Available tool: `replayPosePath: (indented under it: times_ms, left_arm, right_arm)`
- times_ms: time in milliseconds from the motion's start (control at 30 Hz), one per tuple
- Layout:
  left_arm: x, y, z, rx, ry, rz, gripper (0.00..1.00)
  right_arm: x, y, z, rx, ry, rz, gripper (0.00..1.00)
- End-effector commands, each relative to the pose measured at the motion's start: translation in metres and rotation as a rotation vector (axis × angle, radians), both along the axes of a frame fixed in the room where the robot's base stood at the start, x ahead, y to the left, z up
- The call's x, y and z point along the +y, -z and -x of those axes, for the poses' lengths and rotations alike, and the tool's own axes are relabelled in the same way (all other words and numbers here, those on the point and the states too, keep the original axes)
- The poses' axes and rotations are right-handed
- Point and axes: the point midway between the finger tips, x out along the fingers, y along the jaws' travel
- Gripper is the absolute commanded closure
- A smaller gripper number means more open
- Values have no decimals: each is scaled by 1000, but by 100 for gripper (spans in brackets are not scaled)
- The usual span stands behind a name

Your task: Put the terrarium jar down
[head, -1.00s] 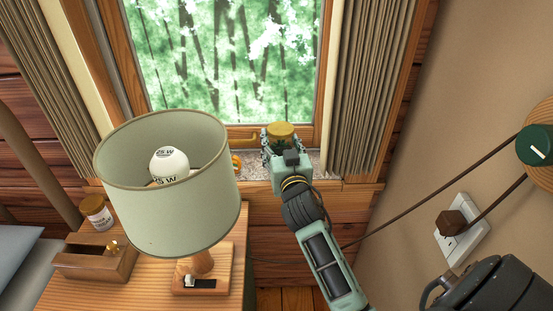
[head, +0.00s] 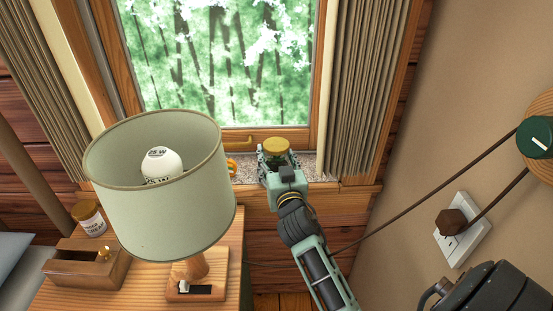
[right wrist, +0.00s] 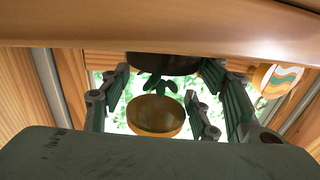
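The terrarium jar shows its round yellow-tan lid (head: 275,146) in the head view, at the windowsill (head: 318,165) under the window. In the right wrist view, which looks upside down, I see the lid (right wrist: 155,118), green leaves and a dark base (right wrist: 160,62). My right gripper (head: 277,158) has its fingers on both sides of the jar and appears shut on it. The fingers also show in the right wrist view (right wrist: 160,95). A wooden edge hides part of the base, so I cannot tell whether it touches the sill. My left gripper is not in view.
A green-shaded lamp (head: 150,215) stands close left on the wooden bedside table (head: 105,294). A striped orange-and-white object (right wrist: 277,78) sits on the sill beside the jar. A curtain (head: 362,90) hangs to the right. A dark cord (head: 425,205) crosses the right side.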

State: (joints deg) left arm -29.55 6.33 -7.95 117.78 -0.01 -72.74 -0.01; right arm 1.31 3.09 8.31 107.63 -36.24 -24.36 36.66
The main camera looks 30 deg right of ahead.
Motion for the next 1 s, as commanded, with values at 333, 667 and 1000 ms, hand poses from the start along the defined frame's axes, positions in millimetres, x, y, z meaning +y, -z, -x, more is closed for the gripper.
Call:
replayPosePath:
  times_ms: [333, 667, 1000]
  left_arm:
    - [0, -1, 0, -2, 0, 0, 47]
    - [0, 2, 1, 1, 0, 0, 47]
    - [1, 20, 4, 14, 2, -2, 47]
  right_arm:
    - [0, 0, 0, 0, 0, 0, 25]
    - [2, -2, 3, 2, -1, -1, 25]
    - [29, 0, 70, 4, 1, -4, 25]
